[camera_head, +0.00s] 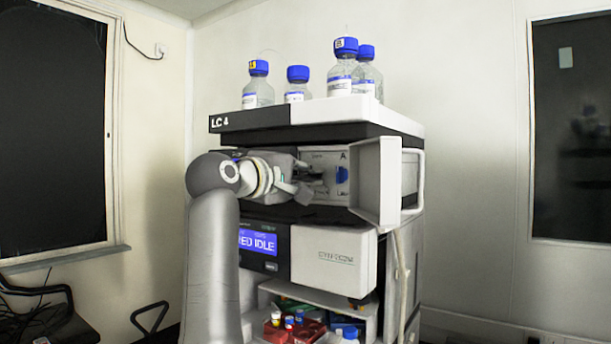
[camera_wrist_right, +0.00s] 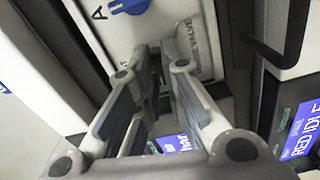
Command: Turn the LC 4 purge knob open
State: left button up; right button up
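The LC 4 stack (camera_head: 265,120) stands in the middle of the head view. Its pump bay is open and shows a pale panel (camera_head: 322,160) marked A, with a blue knob (camera_head: 342,174) on it. The knob (camera_wrist_right: 130,5) also shows at the top edge of the right wrist view, partly cut off, near the letter A and a VALVE label. My right gripper (camera_head: 314,180) reaches into the bay from the left, just left of the knob. In the wrist view its fingers (camera_wrist_right: 161,66) are apart and empty, short of the knob. My left gripper is out of view.
An open white door (camera_head: 375,185) stands out to the right of the knob. Below is a module with a blue RED IDLE screen (camera_head: 258,242). Several blue-capped bottles (camera_head: 342,75) stand on top. A lower shelf (camera_head: 345,307) holds small coloured items.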

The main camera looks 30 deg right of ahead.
jog(key=o, duration=0.3)
jog(key=v, duration=1.2)
jog(key=shift+a+f, duration=0.1)
